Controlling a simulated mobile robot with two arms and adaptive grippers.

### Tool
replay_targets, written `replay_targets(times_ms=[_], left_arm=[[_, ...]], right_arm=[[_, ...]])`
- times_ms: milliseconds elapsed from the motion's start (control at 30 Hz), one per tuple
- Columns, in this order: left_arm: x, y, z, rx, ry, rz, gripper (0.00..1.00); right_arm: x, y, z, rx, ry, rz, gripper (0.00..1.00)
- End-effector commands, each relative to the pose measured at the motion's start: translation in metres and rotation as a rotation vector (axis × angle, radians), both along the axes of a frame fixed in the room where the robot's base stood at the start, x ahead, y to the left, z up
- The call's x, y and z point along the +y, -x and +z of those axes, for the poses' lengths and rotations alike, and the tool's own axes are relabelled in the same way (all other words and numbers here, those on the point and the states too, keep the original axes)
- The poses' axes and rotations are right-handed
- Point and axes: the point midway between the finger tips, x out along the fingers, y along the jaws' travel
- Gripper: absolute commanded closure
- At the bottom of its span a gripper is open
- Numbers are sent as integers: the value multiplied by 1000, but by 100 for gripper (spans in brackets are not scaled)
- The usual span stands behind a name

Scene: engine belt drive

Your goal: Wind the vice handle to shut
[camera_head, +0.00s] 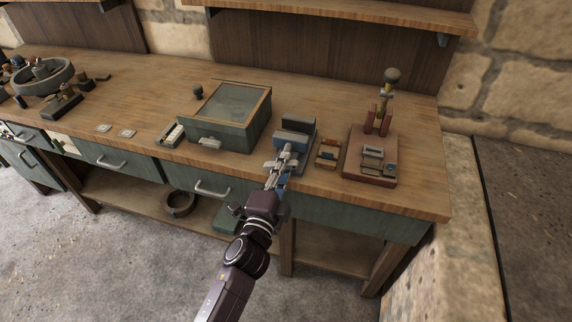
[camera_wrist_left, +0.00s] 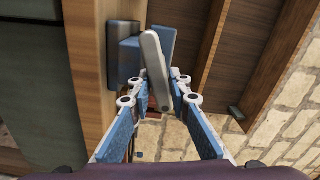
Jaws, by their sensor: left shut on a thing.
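The vice (camera_head: 296,130) is a blue-grey block at the front edge of the workbench, and its blue body (camera_wrist_left: 127,60) also shows in the wrist view. Its handle (camera_wrist_left: 154,70) is a pale grey bar, tilted slightly from upright in that view. My left gripper (camera_head: 283,161) is at the front of the vice and is shut on the handle, with a finger (camera_wrist_left: 188,100) on either side of the bar's lower end. The gripper hides part of the vice front in the head view. My right gripper is not in view.
A green box with a glass lid (camera_head: 232,105) stands left of the vice. A small wooden block (camera_head: 328,152) and a red-brown stand (camera_head: 370,168) are on the right. Drawer handles (camera_head: 212,190) stick out below the bench edge. A round bowl (camera_head: 43,78) is far left.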

Motion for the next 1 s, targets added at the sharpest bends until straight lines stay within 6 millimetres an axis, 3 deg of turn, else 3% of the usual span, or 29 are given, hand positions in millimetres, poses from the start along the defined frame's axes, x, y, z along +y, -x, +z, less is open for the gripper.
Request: replay_targets(times_ms=[33, 633, 667, 767, 1000], left_arm=[[4, 5, -17, 28, -13, 6, 100], [4, 5, -17, 28, -13, 7, 100], [4, 5, -17, 28, -13, 7, 82], [4, 5, -17, 29, -12, 7, 71], [3, 4, -14, 24, -8, 5, 68]], right_arm=[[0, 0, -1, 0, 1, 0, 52], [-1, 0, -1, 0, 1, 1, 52], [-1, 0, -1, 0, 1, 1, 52], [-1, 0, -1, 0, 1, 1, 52], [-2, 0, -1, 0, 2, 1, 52]])
